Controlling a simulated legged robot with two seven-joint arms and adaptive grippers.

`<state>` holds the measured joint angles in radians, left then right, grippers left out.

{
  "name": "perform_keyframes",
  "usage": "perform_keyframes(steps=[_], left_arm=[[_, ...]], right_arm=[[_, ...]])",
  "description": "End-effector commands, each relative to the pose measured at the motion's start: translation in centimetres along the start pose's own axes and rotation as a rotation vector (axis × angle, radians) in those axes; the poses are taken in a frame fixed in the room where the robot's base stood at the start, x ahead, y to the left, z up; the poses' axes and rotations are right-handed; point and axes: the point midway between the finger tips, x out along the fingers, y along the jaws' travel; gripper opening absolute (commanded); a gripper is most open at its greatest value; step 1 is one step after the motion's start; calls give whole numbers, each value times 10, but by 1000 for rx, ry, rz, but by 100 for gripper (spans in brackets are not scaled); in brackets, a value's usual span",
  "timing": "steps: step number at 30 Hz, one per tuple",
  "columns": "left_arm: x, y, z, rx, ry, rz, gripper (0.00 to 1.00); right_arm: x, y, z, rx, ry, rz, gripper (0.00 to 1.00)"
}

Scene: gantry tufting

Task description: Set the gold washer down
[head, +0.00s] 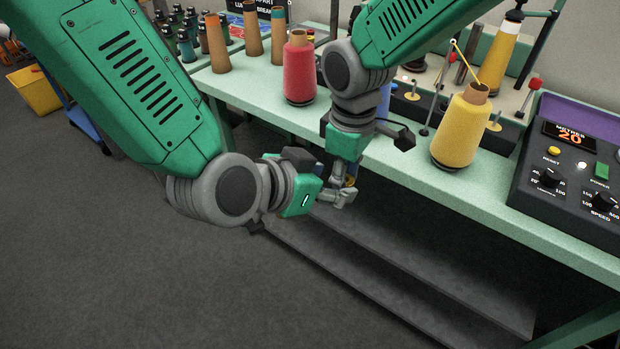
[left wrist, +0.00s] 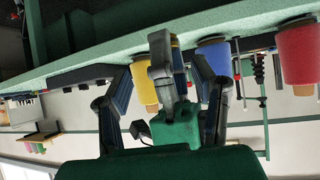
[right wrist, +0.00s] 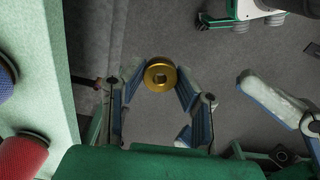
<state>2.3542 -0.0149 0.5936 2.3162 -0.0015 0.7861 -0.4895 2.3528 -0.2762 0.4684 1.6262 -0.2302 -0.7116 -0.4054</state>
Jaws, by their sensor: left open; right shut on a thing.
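The gold washer (right wrist: 161,75), a thick ring with a dark centre hole, is held between the fingertips of my right gripper (right wrist: 158,84) in the right wrist view. In the head view my right gripper (head: 347,178) points down in front of the table edge, and the washer is mostly hidden among the fingers. My left gripper (head: 336,195) is open close beside it, below table height. In the left wrist view the fingers of my left gripper (left wrist: 163,78) are spread, with part of my right arm showing between them. I cannot tell whether the two grippers touch.
The pale green table (head: 440,188) carries a red cone (head: 299,70), a yellow cone (head: 461,127) and a control box (head: 575,165). Brown cones (head: 216,45) stand at the back left. Grey steps (head: 400,270) lie under the table.

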Motion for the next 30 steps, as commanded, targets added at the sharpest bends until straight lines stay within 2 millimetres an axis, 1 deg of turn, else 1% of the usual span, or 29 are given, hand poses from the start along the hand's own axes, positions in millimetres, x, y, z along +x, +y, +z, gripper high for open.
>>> perform_keyframes(steps=[1,3,6,9,13,20,21,23,24,25,26,28,29,30], left_arm=[[10,0,1,-1,-1,1,52],[21,1,1,0,0,1,52],[34,0,0,1,0,0,52],[42,0,0,1,1,0,52],[48,0,0,1,1,0,52],[48,0,0,1,1,0,52],[48,0,0,1,1,0,49],[48,0,0,1,1,0,28],[48,0,0,1,1,0,13],[48,0,0,1,1,1,3],[48,1,0,1,1,2,0],[48,2,0,2,1,4,0],[48,2,0,3,2,5,0],[48,3,0,3,2,6,0]], right_arm=[[0,0,0,0,0,0,0],[0,0,0,0,0,1,0],[0,0,0,0,0,1,0],[0,0,0,0,0,1,0],[0,0,0,0,0,1,0],[0,0,0,0,0,1,0],[0,0,0,0,0,1,0],[0,0,0,0,0,1,0],[0,0,0,0,1,1,0],[-1,0,0,0,1,1,0],[-1,0,0,0,2,1,0],[-1,0,-1,0,4,2,0],[-1,0,-1,0,5,3,30],[-1,0,-1,0,5,3,44]])
